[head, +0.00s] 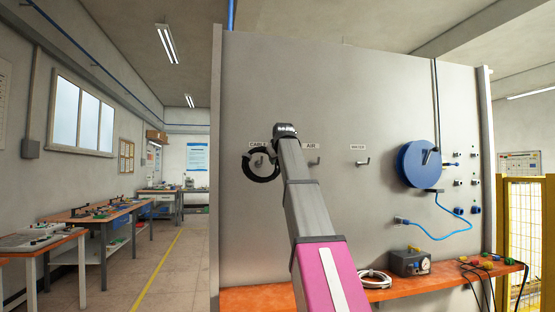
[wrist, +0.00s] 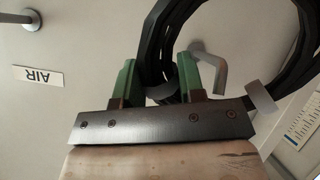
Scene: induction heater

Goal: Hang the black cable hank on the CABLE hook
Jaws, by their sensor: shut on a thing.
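The black cable hank (head: 248,173) is a round loop held up in front of the grey panel, just below the CABLE label (head: 258,144). In the wrist view the hank (wrist: 152,45) runs between the green fingers of my gripper (wrist: 158,65), which is shut on it. The CABLE hook (head: 258,161) shows inside the loop's opening. It also shows there in the wrist view (wrist: 216,67), bent at its end. I cannot tell whether the hank touches or rests on the hook. My wrist partly hides the hank's right side in the head view.
The AIR hook (head: 315,161) and WATER hook (head: 362,162) are empty to the right. A blue reel (head: 417,165) is on the panel further right. An orange bench (head: 445,281) below carries a grey box (head: 410,262) and a white coil (head: 374,279).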

